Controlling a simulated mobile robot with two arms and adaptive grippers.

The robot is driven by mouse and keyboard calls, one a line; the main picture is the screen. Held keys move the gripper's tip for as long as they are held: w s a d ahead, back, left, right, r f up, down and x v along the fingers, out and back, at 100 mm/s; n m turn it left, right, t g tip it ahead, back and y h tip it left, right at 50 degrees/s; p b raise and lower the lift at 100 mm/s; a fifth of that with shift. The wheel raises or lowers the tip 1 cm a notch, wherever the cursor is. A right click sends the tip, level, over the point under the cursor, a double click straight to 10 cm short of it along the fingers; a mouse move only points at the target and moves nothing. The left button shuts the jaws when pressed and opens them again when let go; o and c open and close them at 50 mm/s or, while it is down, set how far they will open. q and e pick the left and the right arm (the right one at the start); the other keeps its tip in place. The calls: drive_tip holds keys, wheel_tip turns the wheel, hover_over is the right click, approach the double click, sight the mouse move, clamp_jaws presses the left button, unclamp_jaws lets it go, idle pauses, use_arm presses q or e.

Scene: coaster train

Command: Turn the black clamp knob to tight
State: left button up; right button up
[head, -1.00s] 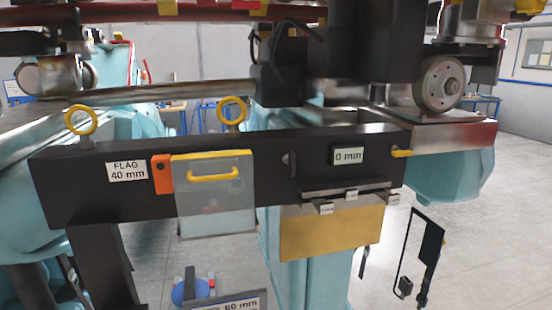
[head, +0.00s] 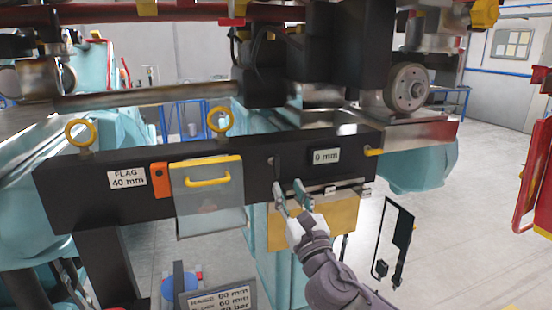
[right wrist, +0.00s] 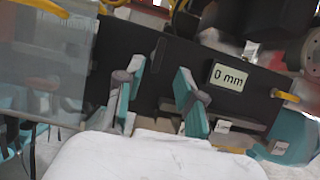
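The black clamp knob (head: 271,164) appears as a small dark upright piece on the black panel (head: 110,212), left of the 0 mm display (head: 326,156). In the right wrist view the same dark piece (right wrist: 157,49) shows faintly above the gap between my fingers. Its exact angle is hard to read, black on black. My right gripper (head: 289,187) is open and empty, just below the knob and in front of the panel. In the right wrist view its two fingers (right wrist: 155,88) are spread apart. My left gripper is not in view.
A clear cover with a yellow handle (head: 208,182) hangs left of the knob. An orange block (head: 160,180) and a FLAG 40 mm label (head: 127,178) sit further left. A small ledge with tags and a tan plate (head: 330,222) lie below the display. A yellow lever (head: 373,152) is at right.

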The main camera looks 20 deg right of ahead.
sight(278, 167)
drive_tip(key=p+x, duration=0.2)
drive_tip(key=x, duration=0.5)
drive_tip(key=shift+w+a+r, duration=0.1)
drive_tip(key=shift+w+r, duration=0.15)
drive_tip(key=shift+r, duration=0.05)
drive_tip(key=shift+w+r+p, duration=0.1)
drive_tip(key=shift+w+p, duration=0.2)
drive_tip(key=shift+w, duration=0.2)
clamp_jaws()
